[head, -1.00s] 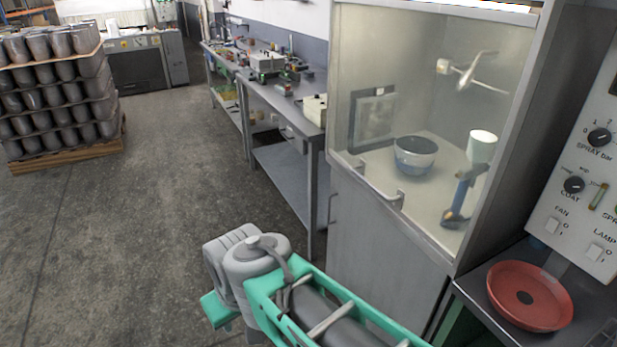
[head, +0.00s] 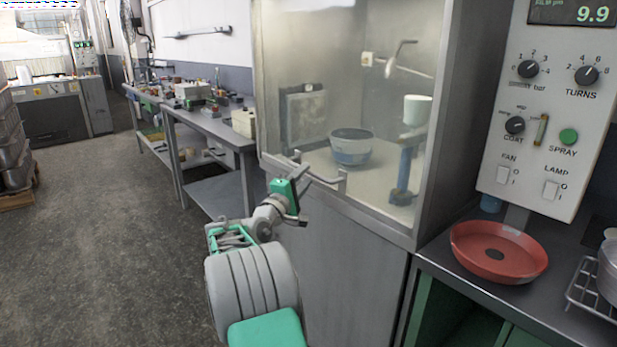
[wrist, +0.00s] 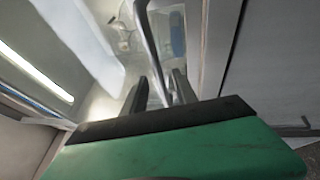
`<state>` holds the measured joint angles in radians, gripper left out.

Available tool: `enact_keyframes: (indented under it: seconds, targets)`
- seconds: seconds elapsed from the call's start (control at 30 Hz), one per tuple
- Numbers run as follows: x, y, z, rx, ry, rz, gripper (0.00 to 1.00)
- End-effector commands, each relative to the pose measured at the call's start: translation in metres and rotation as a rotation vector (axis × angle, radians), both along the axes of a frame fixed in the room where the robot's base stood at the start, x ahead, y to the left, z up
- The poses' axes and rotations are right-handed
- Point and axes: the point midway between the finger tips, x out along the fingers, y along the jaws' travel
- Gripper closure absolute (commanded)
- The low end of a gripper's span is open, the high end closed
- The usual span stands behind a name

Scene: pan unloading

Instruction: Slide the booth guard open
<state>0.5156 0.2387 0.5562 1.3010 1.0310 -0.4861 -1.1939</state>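The booth guard (head: 400,85) is a clear panel across the front of the booth, with a grey bar handle (head: 325,176) low on its left part. It covers the booth opening. My gripper (head: 303,169) is at the left part of this handle. In the wrist view the two dark fingers of my gripper (wrist: 160,88) stand apart, and the handle bar (wrist: 150,40) runs between them. Gaps show beside the bar, so the fingers do not look closed on it.
A control panel (head: 545,130) with knobs and switches is on the right. Below it a red dish (head: 498,252) sits on a dark counter, near a wire rack (head: 590,290). A grey workbench (head: 215,135) stands to the left.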

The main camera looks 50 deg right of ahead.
Motion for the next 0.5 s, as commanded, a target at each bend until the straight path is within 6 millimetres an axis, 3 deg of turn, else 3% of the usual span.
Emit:
enact_keyframes:
  seconds: [0.2, 0.43, 0.5]
  targets:
    - [0.005, -0.027, 0.005, 0.000, -0.002, 0.000, 0.66]
    - [0.005, -0.028, 0.006, 0.002, -0.003, 0.001, 0.66]
    - [0.005, -0.028, 0.006, 0.002, -0.003, 0.001, 0.70]
